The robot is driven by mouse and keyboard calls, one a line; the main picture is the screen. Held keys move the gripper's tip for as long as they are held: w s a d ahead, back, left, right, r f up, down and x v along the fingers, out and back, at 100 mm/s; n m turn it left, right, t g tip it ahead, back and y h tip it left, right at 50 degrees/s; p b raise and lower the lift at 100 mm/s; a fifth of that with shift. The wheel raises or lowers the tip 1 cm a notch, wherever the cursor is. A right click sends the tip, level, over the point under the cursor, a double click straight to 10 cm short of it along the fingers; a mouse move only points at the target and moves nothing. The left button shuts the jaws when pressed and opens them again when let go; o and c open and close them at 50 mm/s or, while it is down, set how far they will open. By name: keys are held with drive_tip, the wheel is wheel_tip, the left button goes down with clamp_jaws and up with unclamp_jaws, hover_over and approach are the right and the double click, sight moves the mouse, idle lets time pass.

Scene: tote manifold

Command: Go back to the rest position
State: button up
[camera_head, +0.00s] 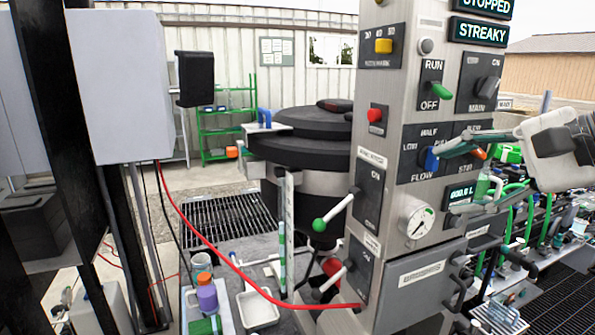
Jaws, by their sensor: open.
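My gripper (441,187) comes in from the right edge, in front of the right side of the grey control panel (388,262). Its two fingers are spread apart and point left, with nothing between them. The upper finger overlaps the blue flow knob (431,160) in the picture. The lower finger is close to the small litre display (460,193) and the round gauge (416,217). I cannot tell whether either finger touches the panel.
A red hose (215,250) crosses the lower left. A purple bottle (207,295) and white tray (257,309) sit on the bench. Green-trimmed racks (545,230) crowd the right.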

drive_tip(key=s+a+f+n+g+h, duration=0.3)
drive_tip(key=s+a+f+n+h, duration=0.2)
drive_tip(key=s+f+n, duration=0.6)
drive_tip(key=s+n+h, duration=0.2)
drive_tip(key=shift+f+h, duration=0.3)
drive_tip(key=shift+f, duration=0.1)
